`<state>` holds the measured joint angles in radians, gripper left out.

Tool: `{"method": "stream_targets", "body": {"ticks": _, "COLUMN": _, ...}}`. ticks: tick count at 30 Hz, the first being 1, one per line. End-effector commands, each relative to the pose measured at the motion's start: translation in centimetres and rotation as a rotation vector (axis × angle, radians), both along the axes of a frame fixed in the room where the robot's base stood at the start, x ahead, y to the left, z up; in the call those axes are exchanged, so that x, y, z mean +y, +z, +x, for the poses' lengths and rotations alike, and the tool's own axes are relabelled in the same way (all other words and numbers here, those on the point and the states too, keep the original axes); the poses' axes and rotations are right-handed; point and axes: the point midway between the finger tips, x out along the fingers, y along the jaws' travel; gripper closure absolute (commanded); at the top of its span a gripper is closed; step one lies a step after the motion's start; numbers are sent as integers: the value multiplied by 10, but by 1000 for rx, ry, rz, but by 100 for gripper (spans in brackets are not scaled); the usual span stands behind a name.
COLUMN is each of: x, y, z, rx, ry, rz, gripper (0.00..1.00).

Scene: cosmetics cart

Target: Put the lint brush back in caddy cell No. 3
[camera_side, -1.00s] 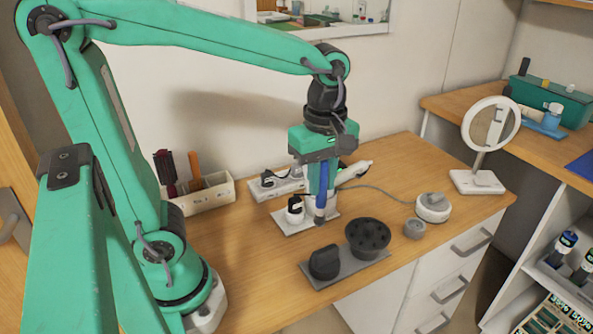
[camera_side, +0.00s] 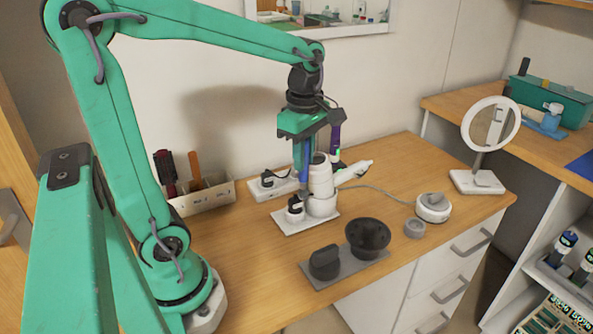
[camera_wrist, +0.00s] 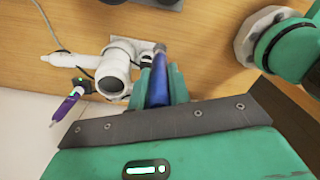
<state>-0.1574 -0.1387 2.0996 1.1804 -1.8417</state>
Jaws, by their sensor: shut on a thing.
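My gripper (camera_side: 303,180) is shut on a slim blue handle (camera_wrist: 158,85), which I take to be the lint brush. In the side view the handle (camera_side: 304,160) hangs roughly upright in front of a white cylinder stand. Its lower end is hard to make out there, near a small black-topped holder. In the wrist view it lies between the teal fingers, with a dark end pointing away. A white box with compartments (camera_side: 212,199), apparently the caddy, stands left of my gripper. It holds a dark red hairbrush (camera_side: 166,174) and a brown handle (camera_side: 195,170). Its cell numbers are not readable.
The white cylinder stand (camera_side: 321,180) is close beside my gripper; it also shows in the wrist view (camera_wrist: 112,72). A purple tool (camera_side: 335,138) stands behind it. Bare wood lies front left.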

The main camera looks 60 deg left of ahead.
Motion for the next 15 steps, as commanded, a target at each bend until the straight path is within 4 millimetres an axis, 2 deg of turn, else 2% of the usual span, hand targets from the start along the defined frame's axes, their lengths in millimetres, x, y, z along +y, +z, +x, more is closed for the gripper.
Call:
{"method": "stream_targets", "body": {"ticks": 1, "x": 12, "y": -1, "z": 0, "rx": 1, "ry": 47, "rz": 0, "gripper": 100}}
{"method": "stream_targets", "body": {"ticks": 8, "x": 58, "y": -6, "z": -4, "rx": 0, "ry": 237, "rz": 0, "gripper": 100}}
{"method": "stream_targets", "body": {"ticks": 15, "x": 106, "y": -11, "z": -17, "rx": 1, "ry": 434, "rz": -1, "gripper": 100}}
